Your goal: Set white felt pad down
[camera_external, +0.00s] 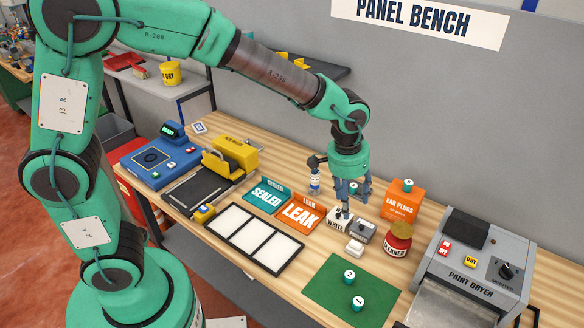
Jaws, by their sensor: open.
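My gripper (352,196) is open, its fingers pointing down over the bench behind the small white block. A small white block (354,249), which may be the white felt pad, lies on the wood in front of a small grey device (362,231). A box lettered WHITE (337,226) stands just left of the device, with a dark piece on top close below the fingers. I cannot tell whether the fingers touch it. Nothing is clearly seen between the fingers.
A black-framed tray with three white panels (241,233) lies to the left, near teal SEALED (266,196) and orange LEAK (299,214) trays. A red cleaner jar (396,240), ear plugs box (404,201) and paint dryer (474,267) stand right. A green mat (330,292) holds two small pots.

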